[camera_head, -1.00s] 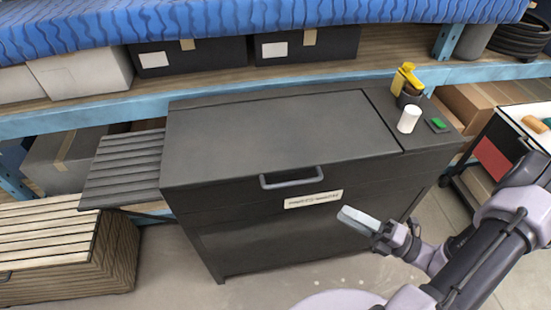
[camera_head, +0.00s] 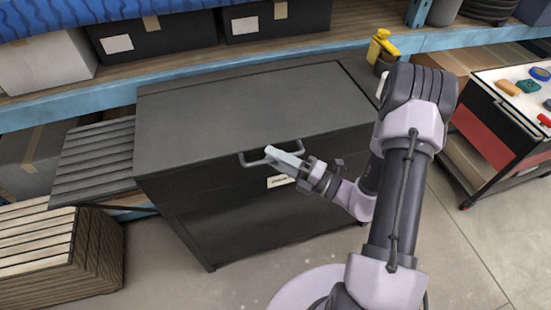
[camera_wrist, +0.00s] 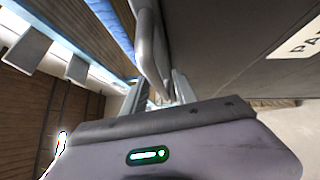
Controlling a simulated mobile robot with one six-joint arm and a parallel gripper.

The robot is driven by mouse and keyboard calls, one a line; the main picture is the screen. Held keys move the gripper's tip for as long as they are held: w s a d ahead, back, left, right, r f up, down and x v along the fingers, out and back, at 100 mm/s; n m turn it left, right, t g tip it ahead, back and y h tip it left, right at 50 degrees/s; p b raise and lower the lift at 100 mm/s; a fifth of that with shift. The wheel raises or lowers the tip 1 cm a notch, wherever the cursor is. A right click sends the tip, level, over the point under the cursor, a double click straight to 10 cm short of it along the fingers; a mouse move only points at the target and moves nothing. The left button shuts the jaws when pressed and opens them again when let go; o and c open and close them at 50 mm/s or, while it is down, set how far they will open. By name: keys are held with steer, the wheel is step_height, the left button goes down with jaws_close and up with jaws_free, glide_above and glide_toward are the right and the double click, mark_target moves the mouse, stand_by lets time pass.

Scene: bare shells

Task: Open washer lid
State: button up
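The washer is a dark grey box with a flat lid (camera_head: 250,108) that lies shut. A grey bar handle (camera_head: 250,161) sticks out from its upper front edge; the handle (camera_wrist: 148,45) also shows large in the wrist view. My gripper (camera_head: 280,155) is at the handle, its pale fingers overlapping the bar's middle and right part. In the wrist view, my gripper (camera_wrist: 158,92) has its fingers apart, with the bar running down into the space between them. I cannot tell whether either finger touches it. My arm hides the washer's right end.
A pale label (camera_head: 278,182) is on the washer's front. A yellow bottle (camera_head: 380,46) stands at its back right. A shelf with dark boxes (camera_head: 158,37) runs behind. A slatted wooden crate (camera_head: 45,245) is at left and a tool cart (camera_head: 490,135) at right.

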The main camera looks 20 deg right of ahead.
jaws_close()
stand_by(1.4)
